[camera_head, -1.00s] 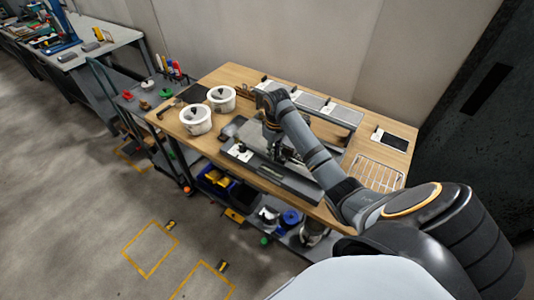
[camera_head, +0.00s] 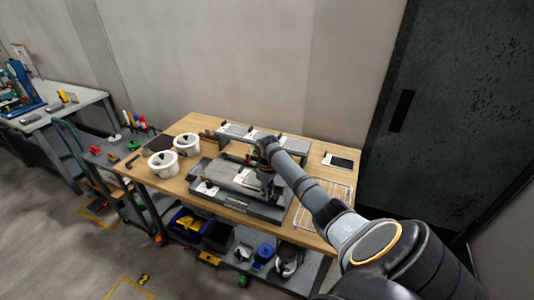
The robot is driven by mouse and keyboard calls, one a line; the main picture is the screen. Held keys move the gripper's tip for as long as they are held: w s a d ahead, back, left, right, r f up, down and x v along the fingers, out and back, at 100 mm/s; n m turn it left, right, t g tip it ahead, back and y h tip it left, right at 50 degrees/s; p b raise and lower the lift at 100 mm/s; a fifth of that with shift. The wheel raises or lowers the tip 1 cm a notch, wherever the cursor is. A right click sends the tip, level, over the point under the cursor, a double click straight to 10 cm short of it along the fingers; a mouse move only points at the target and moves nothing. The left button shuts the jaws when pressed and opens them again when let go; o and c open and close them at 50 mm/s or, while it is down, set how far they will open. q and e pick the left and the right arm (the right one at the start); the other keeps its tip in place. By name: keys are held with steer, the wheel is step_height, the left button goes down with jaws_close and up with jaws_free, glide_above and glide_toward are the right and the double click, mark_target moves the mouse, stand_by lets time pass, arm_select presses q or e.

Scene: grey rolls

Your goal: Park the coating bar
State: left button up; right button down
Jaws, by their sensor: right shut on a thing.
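My right arm reaches in from the lower right over the wooden bench. My right gripper (camera_head: 264,177) points down over the right part of the grey flat coating station (camera_head: 236,202). It is shut on a thin dark bar, which I take to be the coating bar; the wrist and fingers hide most of it. I cannot tell whether the bar touches the plate. A pale sheet (camera_head: 228,174) lies on the station, left of the gripper. My left gripper is not in view.
Two white tubs (camera_head: 163,164) stand on the bench's left side. A raised rack with pale panels (camera_head: 233,129) runs along the back. A wire rack (camera_head: 322,200) lies at the right, and a dark and white pad (camera_head: 338,161) sits behind it.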

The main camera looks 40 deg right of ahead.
steer(key=shift+s+d+f, duration=0.1)
steer(key=shift+s, duration=0.1)
steer(key=c, duration=1.4)
jaws_free()
steer(key=shift+o, duration=1)
steer(key=shift+s, duration=0.1)
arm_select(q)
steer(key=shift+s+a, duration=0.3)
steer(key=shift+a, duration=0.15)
arm_select(e)
step_height(320, 180, up, 12)
steer(key=shift+r, duration=0.1)
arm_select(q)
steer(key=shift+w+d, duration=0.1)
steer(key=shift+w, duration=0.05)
